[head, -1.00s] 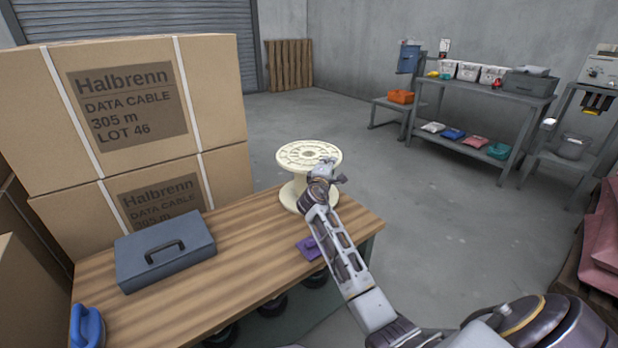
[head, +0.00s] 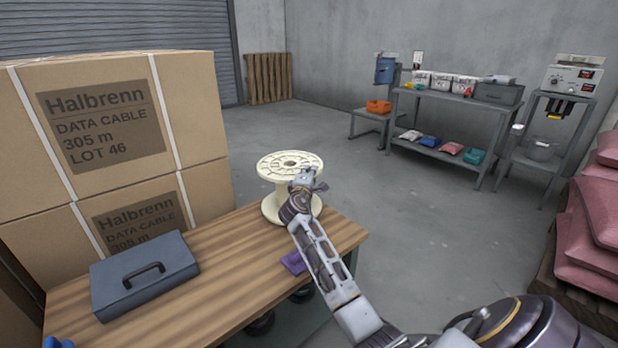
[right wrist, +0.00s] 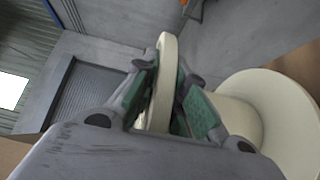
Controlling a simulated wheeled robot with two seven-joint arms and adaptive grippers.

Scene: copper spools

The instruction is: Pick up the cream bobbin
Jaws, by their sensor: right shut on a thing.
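The cream bobbin (head: 290,165) stands upright at the far end of the wooden table (head: 215,285) in the head view. My right gripper (head: 306,180) is at its near right side, under and across the upper flange. In the right wrist view, the green-padded fingers of my right gripper (right wrist: 166,97) are shut on the rim of one flange of the bobbin (right wrist: 165,60), one finger on each face. The other flange (right wrist: 275,115) shows at the right. My left gripper is not in view.
A grey cash box (head: 144,272) and a purple item (head: 294,263) lie on the table. Stacked cartons (head: 110,120) stand behind its left side. A grey shelf bench (head: 455,97) stands across the open floor.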

